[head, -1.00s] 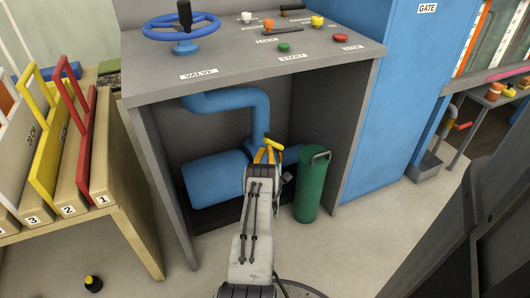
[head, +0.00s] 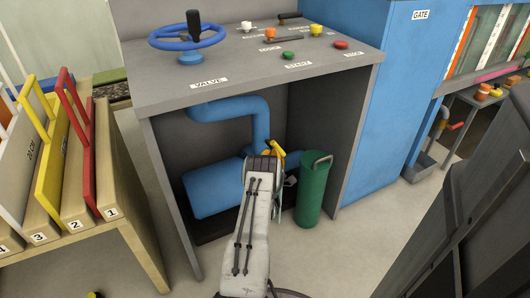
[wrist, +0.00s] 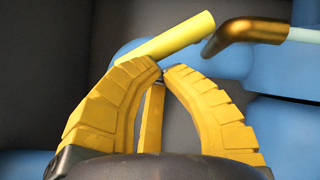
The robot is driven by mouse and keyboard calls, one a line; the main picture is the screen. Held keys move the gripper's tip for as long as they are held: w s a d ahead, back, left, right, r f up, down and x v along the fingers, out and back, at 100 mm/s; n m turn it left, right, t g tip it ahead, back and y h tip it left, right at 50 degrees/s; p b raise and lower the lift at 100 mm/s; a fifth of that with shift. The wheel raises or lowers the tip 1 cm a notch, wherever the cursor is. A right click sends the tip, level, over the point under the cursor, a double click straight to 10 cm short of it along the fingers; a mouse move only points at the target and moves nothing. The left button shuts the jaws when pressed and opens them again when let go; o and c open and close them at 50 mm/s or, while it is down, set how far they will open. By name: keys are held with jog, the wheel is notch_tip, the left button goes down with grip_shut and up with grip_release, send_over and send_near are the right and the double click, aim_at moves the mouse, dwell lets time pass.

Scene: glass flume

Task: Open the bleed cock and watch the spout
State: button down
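The yellow lever of the bleed cock (head: 278,154) shows at the blue pipework under the grey console. In the wrist view this lever (wrist: 175,38) slants up to the right, just beyond my fingertips. A bent brass spout (wrist: 245,32) is to its right, with its dark mouth toward the lever and a pale bar at its other end. I see no clear flow at its mouth. My gripper (wrist: 162,70) has its yellow ridged fingers drawn in, tips almost meeting. The left tip overlaps the lever's lower end; whether they touch is unclear.
A green cylinder (head: 314,190) with a handle stands close right of my arm. The console (head: 250,85) overhangs, with its blue handwheel (head: 187,35) on top. A blue cabinet (head: 385,110) stands right. A wooden rack (head: 140,235) with numbered boards is left.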

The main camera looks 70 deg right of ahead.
jog(key=shift+s+d+r+m+g+y+p, duration=0.2)
jog(key=shift+s+d+r+m+y, duration=0.05)
jog(key=shift+r+m, duration=0.25)
jog(key=shift+s+d+r+m+g+y+p, duration=0.15)
jog(key=shift+s+d+r+m+g+y, duration=0.15)
jog(key=shift+m, duration=0.3)
jog(key=shift+w, duration=0.1)
